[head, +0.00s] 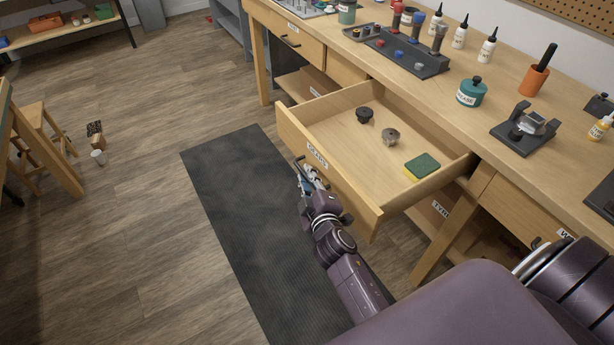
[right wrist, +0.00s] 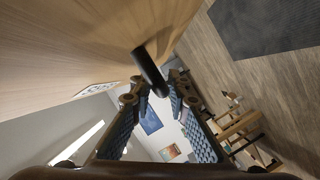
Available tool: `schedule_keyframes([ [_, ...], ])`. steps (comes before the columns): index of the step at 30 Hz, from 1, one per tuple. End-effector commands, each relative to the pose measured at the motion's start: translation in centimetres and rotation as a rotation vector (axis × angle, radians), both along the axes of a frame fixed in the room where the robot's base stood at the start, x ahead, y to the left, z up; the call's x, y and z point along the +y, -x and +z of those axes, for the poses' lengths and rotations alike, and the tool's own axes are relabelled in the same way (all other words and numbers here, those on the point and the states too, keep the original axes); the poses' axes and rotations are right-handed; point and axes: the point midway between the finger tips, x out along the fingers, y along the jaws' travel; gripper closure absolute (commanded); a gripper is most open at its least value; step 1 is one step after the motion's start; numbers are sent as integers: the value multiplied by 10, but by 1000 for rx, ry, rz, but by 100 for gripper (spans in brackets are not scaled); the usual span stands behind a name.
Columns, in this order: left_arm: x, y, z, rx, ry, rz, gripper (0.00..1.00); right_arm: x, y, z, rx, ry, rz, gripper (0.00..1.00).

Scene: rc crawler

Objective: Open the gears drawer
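The gears drawer (head: 350,185), a light wooden drawer with a white label (head: 317,156) on its front, is pulled well out of the workbench. Inside lie a dark round gear-like part (head: 364,115), a grey-brown part (head: 390,136) and a green and yellow sponge (head: 422,166). My right gripper (head: 308,177) is at the drawer's front, by its handle. In the right wrist view the black bar handle (right wrist: 150,70) lies between the fingers of the gripper (right wrist: 162,98), which stand apart with a visible gap. My left gripper is not in view.
The workbench top (head: 400,75) holds a black tray (head: 410,55), bottles, a teal grease jar (head: 472,92) and an orange cup (head: 533,80). A dark mat (head: 250,210) lies on the floor before the bench. A wooden stool (head: 45,125) stands at left. The floor between is mostly clear.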

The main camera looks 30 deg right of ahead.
Motion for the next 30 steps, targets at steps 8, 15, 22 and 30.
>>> schedule_keyframes([
  [8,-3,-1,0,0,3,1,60,9,36,6,3,-3,-1,84],
  [15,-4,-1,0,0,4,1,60,16,64,13,2,-1,-1,84],
  [22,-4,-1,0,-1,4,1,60,17,71,15,1,0,0,84],
  [30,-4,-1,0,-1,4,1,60,17,70,15,1,0,0,84],
])
